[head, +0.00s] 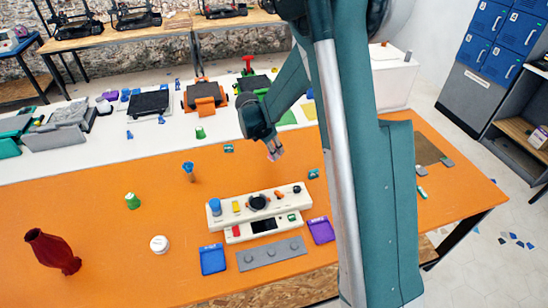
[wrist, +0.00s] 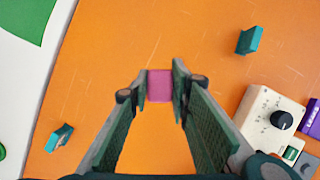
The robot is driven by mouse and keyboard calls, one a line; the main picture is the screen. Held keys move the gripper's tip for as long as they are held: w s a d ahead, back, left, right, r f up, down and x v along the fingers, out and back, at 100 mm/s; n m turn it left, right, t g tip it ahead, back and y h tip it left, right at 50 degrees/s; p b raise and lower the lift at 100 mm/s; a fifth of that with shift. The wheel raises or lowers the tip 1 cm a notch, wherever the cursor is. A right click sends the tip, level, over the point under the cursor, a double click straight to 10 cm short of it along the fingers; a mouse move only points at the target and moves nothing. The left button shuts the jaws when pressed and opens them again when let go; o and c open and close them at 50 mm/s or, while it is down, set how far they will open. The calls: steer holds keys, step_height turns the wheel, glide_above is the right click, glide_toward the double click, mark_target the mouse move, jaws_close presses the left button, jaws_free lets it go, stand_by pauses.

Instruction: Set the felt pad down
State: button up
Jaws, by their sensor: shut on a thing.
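My gripper (head: 276,149) hangs over the far middle part of the orange table (head: 110,205). In the wrist view its two fingers (wrist: 160,92) are closed on a small pink square, the felt pad (wrist: 160,86), held between the tips. In the head view the pink pad (head: 276,155) shows small at the fingertips. Orange tabletop lies around and beneath it. I cannot tell exactly how high the pad is above the table. Part of the pad is hidden by the fingers.
A cream control panel (head: 258,202) stands nearer, below the gripper in the head view. Small teal blocks lie at either side (wrist: 249,40) (wrist: 59,138). A blue peg (head: 189,171) stands to the left. Bare orange surface lies around the pad.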

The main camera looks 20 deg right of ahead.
steer(key=shift+f+b, duration=0.3)
steer(key=shift+f, duration=1.55)
steer(key=shift+f, duration=0.2)
steer(key=o, duration=0.9)
steer(key=shift+r, duration=0.15)
steer(key=p+v, duration=0.1)
steer(key=v, duration=1.1)
steer(key=shift+r, duration=0.1)
